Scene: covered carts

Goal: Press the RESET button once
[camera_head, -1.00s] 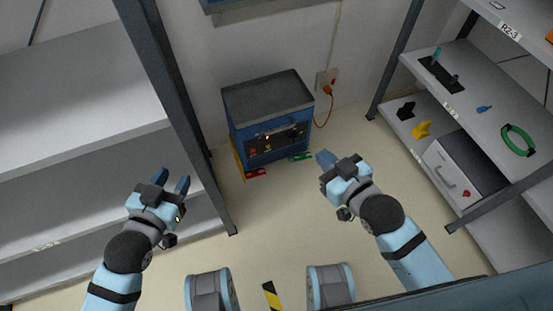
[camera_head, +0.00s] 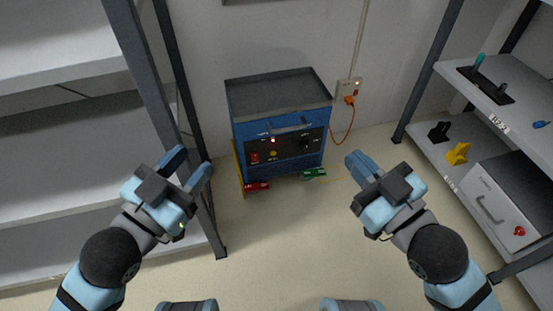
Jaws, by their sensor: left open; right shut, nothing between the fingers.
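A blue cart (camera_head: 254,172) with a dark grey top stands on the floor against the back wall. Its black front panel (camera_head: 288,149) carries a red switch or button (camera_head: 254,157), a yellow-orange button (camera_head: 273,154), a lit red light (camera_head: 273,140), a dark knob and a handle. The lettering is too small to read, so I cannot tell which control is RESET. My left gripper (camera_head: 186,167) is open and empty, in front and left of the cart. My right gripper (camera_head: 358,162) is shut and empty, in front and right of it. Neither touches the cart.
Red (camera_head: 257,187) and green (camera_head: 315,173) items lie at the cart's foot. An orange cable runs to a wall socket (camera_head: 349,88). Shelving stands at left (camera_head: 70,140) and right, the right one holding black and yellow pieces (camera_head: 457,153) and a grey cabinet (camera_head: 500,205).

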